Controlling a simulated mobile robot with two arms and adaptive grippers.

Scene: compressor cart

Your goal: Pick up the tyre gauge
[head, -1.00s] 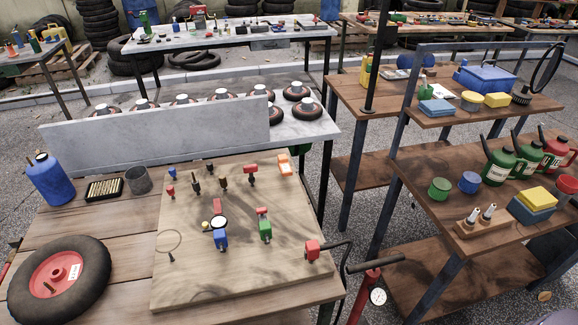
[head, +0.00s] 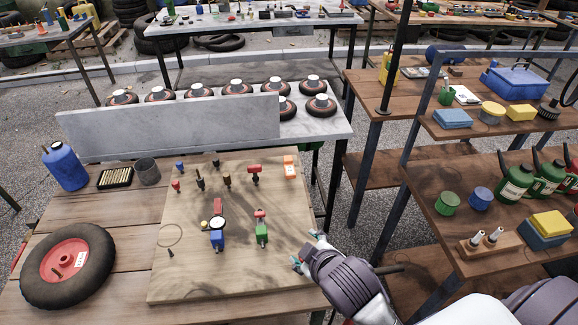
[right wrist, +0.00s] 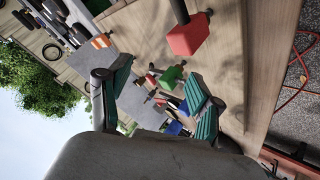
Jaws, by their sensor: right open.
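A round white dial with a blue block (head: 217,238) below it, which looks like the tyre gauge, is on the light wooden board (head: 190,283) in the head view. A blue block (right wrist: 173,128) shows partly between my fingers in the right wrist view; its dial is hard to make out. My right gripper (head: 307,252) is open and empty at the board's right edge, right of the gauge and apart from it. In the right wrist view my right gripper (right wrist: 157,76) has its fingers spread. My left gripper is not in view.
A green-blocked tool (head: 262,232) stands between the gauge and my right gripper. A red block (right wrist: 188,38) is close to the right wrist camera. A wheel (head: 68,265) lies left of the board. An upright grey panel (head: 170,127) stands behind.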

